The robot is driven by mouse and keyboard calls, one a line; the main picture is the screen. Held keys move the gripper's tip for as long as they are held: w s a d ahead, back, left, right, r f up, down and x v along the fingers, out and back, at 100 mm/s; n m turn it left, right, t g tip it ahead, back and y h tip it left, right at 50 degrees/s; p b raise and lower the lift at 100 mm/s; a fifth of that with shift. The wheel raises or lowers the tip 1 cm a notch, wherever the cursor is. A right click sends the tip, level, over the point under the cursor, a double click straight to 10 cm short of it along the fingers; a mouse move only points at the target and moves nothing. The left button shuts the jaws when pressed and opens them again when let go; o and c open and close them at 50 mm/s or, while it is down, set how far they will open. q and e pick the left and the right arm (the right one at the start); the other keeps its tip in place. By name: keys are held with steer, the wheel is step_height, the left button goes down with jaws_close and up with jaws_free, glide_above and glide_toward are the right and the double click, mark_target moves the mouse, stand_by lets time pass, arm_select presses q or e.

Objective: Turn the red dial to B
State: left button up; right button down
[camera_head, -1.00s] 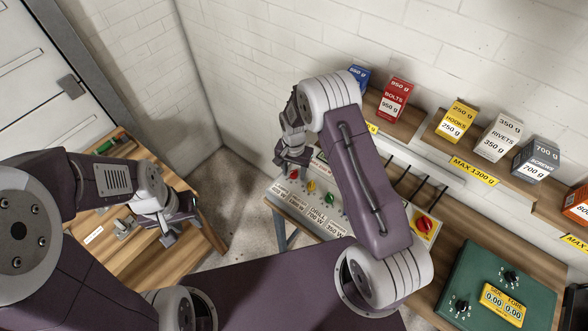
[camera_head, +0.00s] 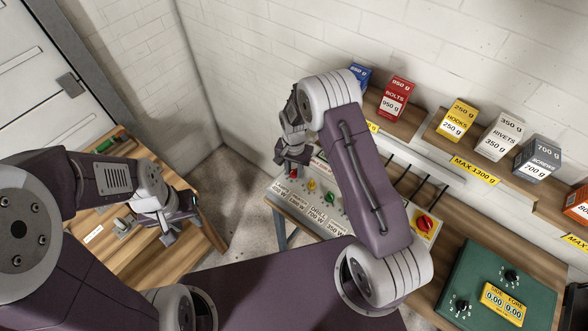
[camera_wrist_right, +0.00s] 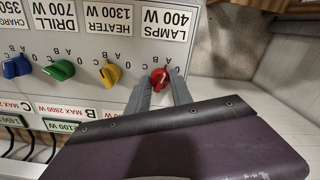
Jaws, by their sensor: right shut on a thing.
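The red dial (camera_wrist_right: 160,79) sits on the pale switch panel (camera_wrist_right: 215,60), beside the LAMPS 400 W label, which appears upside down in the right wrist view. My right gripper (camera_wrist_right: 160,88) is shut on the red dial, with one finger on each side of it. In the head view the red dial (camera_head: 294,174) shows just below my right gripper (camera_head: 290,160). The lettering around the dial is small and partly covered, so I cannot tell which letter it points to. My left gripper (camera_head: 172,235) hangs over the wooden bench at the left, away from the panel; its jaw opening is unclear.
Yellow (camera_wrist_right: 109,74), green (camera_wrist_right: 59,70) and blue (camera_wrist_right: 17,66) dials stand in line with the red one. A red knob on a yellow plate (camera_head: 424,223) and a green scale box (camera_head: 467,265) are at the right. Labelled weight boxes line the wall shelf. The wooden bench (camera_head: 115,260) is at the left.

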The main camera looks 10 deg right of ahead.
steer(key=shift+n, duration=0.3)
steer(key=n+b, duration=0.1)
steer(key=n, duration=0.1)
steer(key=shift+n, duration=0.3)
steer(key=shift+w+n+b, duration=0.1)
steer(key=shift+n+b, duration=0.25)
steer(key=shift+n, duration=1.75)
steer(key=shift+r, duration=0.1)
steer(key=c, duration=1.4)
jaws_free()
steer(key=shift+o, duration=1.3)
